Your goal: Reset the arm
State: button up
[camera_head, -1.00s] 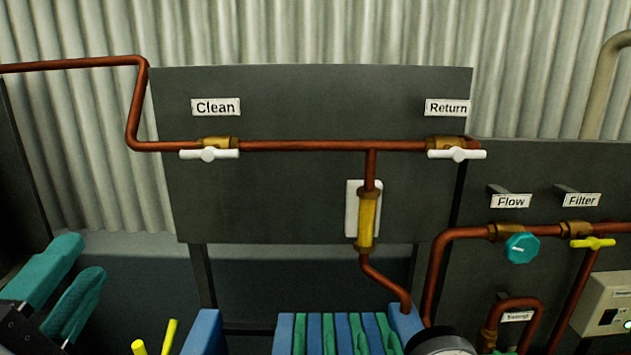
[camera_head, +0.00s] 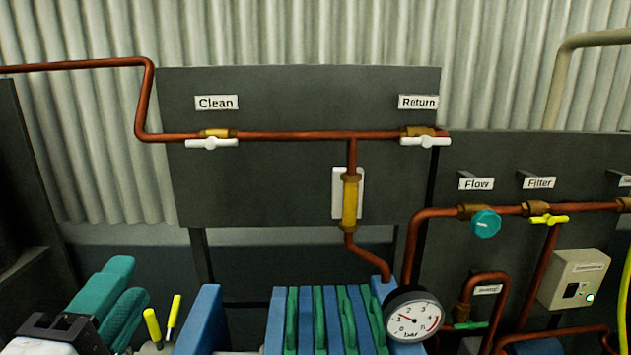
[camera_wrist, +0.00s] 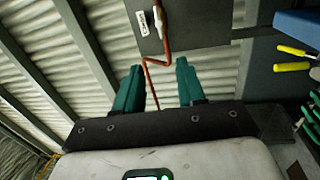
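My gripper (camera_head: 112,295) is at the lower left in the head view, with two teal fingers on a dark mount. In the wrist view my gripper (camera_wrist: 162,85) has its fingers apart, with nothing between them; a copper pipe on the wall shows beyond. It is clear of the panel (camera_head: 290,195) and touches nothing that I can see.
The panel carries the white Clean handle (camera_head: 211,143), the white Return handle (camera_head: 425,141) and a yellow sight tube (camera_head: 350,203). A blue and green press (camera_head: 306,320) and a pressure gauge (camera_head: 412,318) stand in front. Yellow levers (camera_head: 163,325) are just right of my gripper.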

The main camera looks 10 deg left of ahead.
jog(key=w+d+f+m+g+h, duration=0.2)
jog(key=w+d+f+m+g, duration=0.1)
jog(key=d+f, duration=0.7)
jog(key=w+d+f+m+g+h, duration=0.2)
jog(key=d+f+m+g, duration=0.2)
jog(key=d+f, duration=0.65)
jog(key=w+d+f+m+g+h, duration=0.2)
jog(key=w+d+f+m+g, duration=0.1)
jog(key=d+f, duration=0.75)
jog(key=s+d+f+m+g+b, duration=0.1)
jog(key=s+d+f+m+g, duration=0.1)
jog(key=s+d+f, duration=0.3)
jog(key=s+d+f+m+g, duration=0.2)
jog(key=s+d+f+m, duration=0.1)
jog(key=d, duration=0.5)
jog(key=s+d+f+m+g+y, duration=0.1)
jog(key=s+d+f+m+g, duration=0.1)
jog(key=s, duration=0.6)
jog(key=s+d+f+m+g+y, duration=0.1)
jog(key=s+d+f+m+g, duration=0.1)
jog(key=s+d+f, duration=0.3)
jog(key=s+d+m, duration=0.1)
jog(key=s, duration=0.3)
jog(key=shift+d+m, duration=0.3)
jog(key=shift+d, duration=0.05)
jog(key=shift+o, duration=0.2)
jog(key=shift+f, duration=0.1)
